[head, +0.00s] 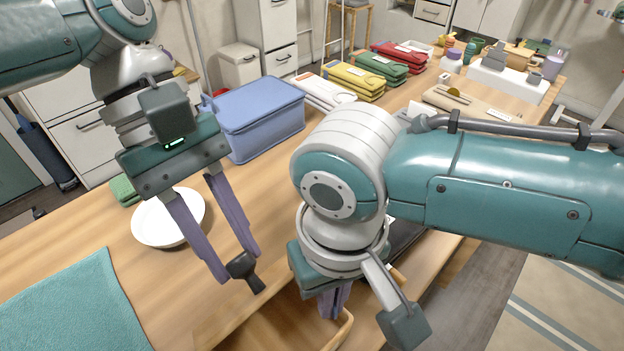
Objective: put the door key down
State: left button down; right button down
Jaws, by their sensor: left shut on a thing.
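My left gripper (238,274) hangs over the front part of the wooden table (200,290), its purple fingers converging at the tips. It is shut on a small dark thing (246,271), taken to be the door key; its shape is mostly unclear. My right gripper (335,302) is at the lower middle, pointing down. My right arm hides most of it, so its opening cannot be judged.
A white bowl (150,226) stands left of my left gripper. A teal cloth (75,305) lies at the lower left. A blue lidded box (262,112) and several coloured folders (352,80) stand further back. A wooden tray edge (345,328) shows at the bottom.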

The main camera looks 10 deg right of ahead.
jog(key=shift+s+d+f, duration=0.15)
jog(key=shift+d+f, duration=0.15)
jog(key=shift+f, duration=0.35)
jog(key=c, duration=1.1)
grip_release()
jog(key=shift+f, duration=0.2)
jog(key=shift+o, duration=0.2)
notch_tip(320, 180, up, 13)
jog(key=s+a+t+y, duration=0.1)
jog(key=s+a+y, duration=0.2)
jog(key=s, duration=0.1)
jog(key=s+d+f+t+h, duration=0.1)
jog(key=s+d, duration=0.2)
jog(key=d, duration=0.4)
jog(key=s+d+t+h, duration=0.1)
jog(key=s+d, duration=0.3)
jog(key=d, duration=0.4)
jog(key=shift+s+f+m+t+h, duration=0.2)
jog(key=shift+f+m+t+h, duration=0.1)
jog(key=shift+f+h, duration=0.1)
jog(key=shift+d, duration=0.1)
